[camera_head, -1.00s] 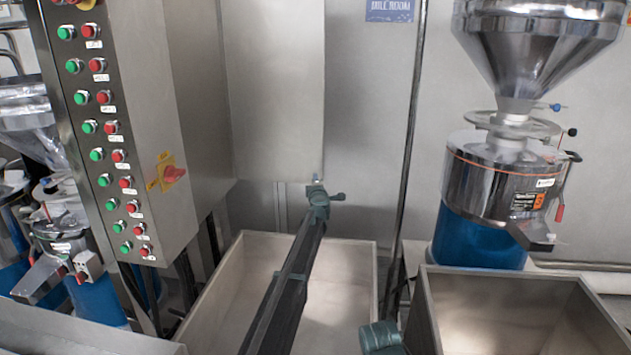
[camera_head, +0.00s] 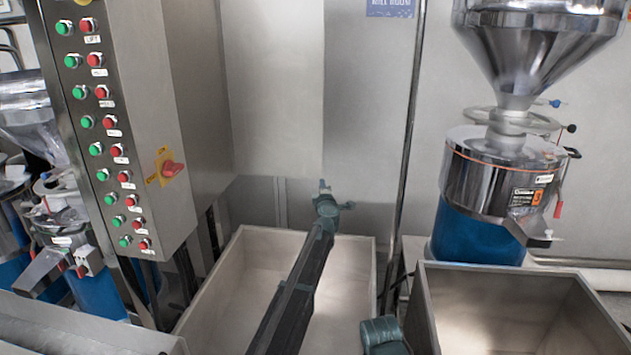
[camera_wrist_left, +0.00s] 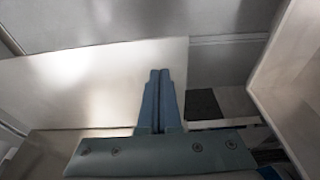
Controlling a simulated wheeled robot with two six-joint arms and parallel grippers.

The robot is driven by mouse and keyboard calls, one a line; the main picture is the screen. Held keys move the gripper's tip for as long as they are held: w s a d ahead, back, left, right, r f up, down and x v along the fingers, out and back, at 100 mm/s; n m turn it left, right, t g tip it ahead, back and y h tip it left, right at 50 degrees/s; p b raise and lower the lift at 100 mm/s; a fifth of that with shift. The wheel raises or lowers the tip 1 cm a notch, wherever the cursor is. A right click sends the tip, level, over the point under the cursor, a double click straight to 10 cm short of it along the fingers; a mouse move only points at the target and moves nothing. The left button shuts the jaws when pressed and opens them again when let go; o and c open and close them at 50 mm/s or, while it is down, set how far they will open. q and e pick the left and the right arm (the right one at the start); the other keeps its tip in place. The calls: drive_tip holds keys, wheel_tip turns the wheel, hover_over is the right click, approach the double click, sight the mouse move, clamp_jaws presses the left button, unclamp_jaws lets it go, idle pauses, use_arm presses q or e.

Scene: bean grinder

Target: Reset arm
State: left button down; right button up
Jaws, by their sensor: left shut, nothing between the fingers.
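My left arm reaches up from the bottom middle of the head view. Its gripper (camera_head: 324,186) is small at the far end, in front of the grey wall panel and above the back rim of the left steel bin. In the left wrist view the two blue-grey fingers (camera_wrist_left: 159,75) lie side by side, shut, with nothing between them. A teal part of my own body shows at the bottom edge of the head view, right of the left arm. My right gripper does not show.
A control cabinet (camera_head: 155,100) with green and red buttons and a red switch (camera_head: 172,169) stands at left. A left bin (camera_head: 255,265) lies under my arm, and a right bin (camera_head: 500,290) stands below a grinder (camera_head: 500,180) with a steel hopper (camera_head: 525,50).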

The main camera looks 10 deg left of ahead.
use_arm(q)
drive_tip(key=s+d+m+h, duration=0.6)
drive_tip(key=s+d+m, duration=0.2)
drive_tip(key=s, duration=0.2)
drive_tip(key=s+d+f+m+g+h, duration=0.25)
drive_tip(key=s+f+m, duration=0.2)
drive_tip(key=s, duration=0.25)
drive_tip(key=s+d+f+m+g+h, duration=0.1)
drive_tip(key=s+f+m+g+h, duration=0.1)
drive_tip(key=s+f+m+g, duration=0.4)
drive_tip(key=s+a+f+m+g+y, duration=0.1)
drive_tip(key=s+a+f+g+y, duration=0.2)
drive_tip(key=s, duration=0.7)
drive_tip(key=s+a+f+g+y, duration=0.1)
drive_tip(key=s+a+f+g, duration=0.3)
drive_tip(key=s, duration=0.6)
drive_tip(key=s+a+f+m+g+y, duration=0.1)
drive_tip(key=s+a+f+y, duration=0.3)
drive_tip(key=s, duration=0.6)
drive_tip(key=s+d+m+g, duration=0.1)
drive_tip(key=s+d+m, duration=0.3)
drive_tip(key=d, duration=0.5)
drive_tip(key=shift+s+d+f, duration=0.15)
drive_tip(key=shift+s+d, duration=0.25)
drive_tip(key=shift+s, duration=0.4)
